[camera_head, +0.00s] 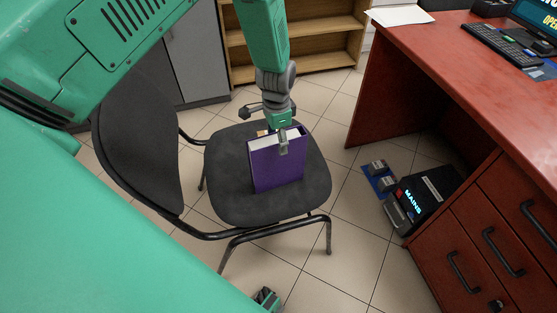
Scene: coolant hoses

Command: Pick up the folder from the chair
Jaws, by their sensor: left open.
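A purple folder (275,165) stands upright on the dark seat of the chair (228,178), its pale page edges facing up. My left gripper (281,133) comes down from above at the folder's top edge. It is open, with one grey finger in front of the folder's upper face and the rest partly hidden behind the top edge. I cannot tell whether the fingers touch the folder. The chair's backrest (138,140) is on the left.
A red desk (400,75) with drawers stands on the right, with a keyboard (508,48) on top. A black box marked MAINS (424,196) sits on the floor beside it. A wooden shelf (320,45) and grey cabinet (195,55) stand behind.

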